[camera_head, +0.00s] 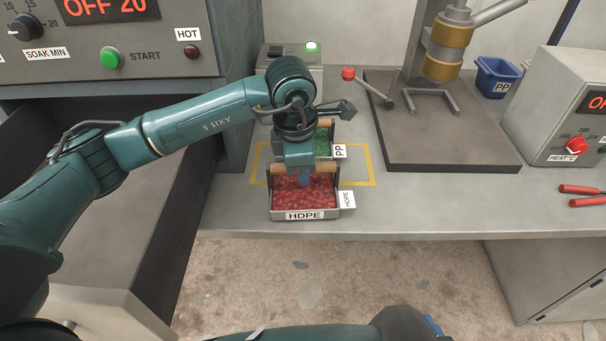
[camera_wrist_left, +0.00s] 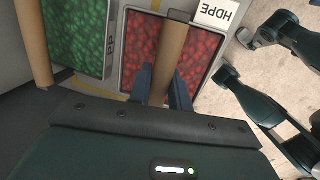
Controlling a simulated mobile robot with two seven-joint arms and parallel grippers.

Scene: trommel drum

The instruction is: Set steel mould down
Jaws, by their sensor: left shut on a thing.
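The steel mould labelled HDPE (camera_head: 276,214) is a shallow tray of red pellets with a wooden bar handle across it. It is at the bench's front edge side, overlapping the front line of a yellow taped outline (camera_head: 360,184). My left gripper (camera_head: 305,178) is above it, shut on its wooden handle (camera_wrist_left: 170,52). The mould looks level; whether its base touches the bench is unclear. The mould (camera_wrist_left: 193,55) also shows in the left wrist view. Part of my right arm shows at the bottom of the head view; its jaws cannot be made out.
A PP mould with green pellets (camera_head: 322,146) stands just behind, inside the outline. A press with a dark base (camera_head: 440,150) is to the right, then a heater box (camera_head: 555,115) and red-handled tool (camera_head: 582,202). An oven stands left. Bench between is clear.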

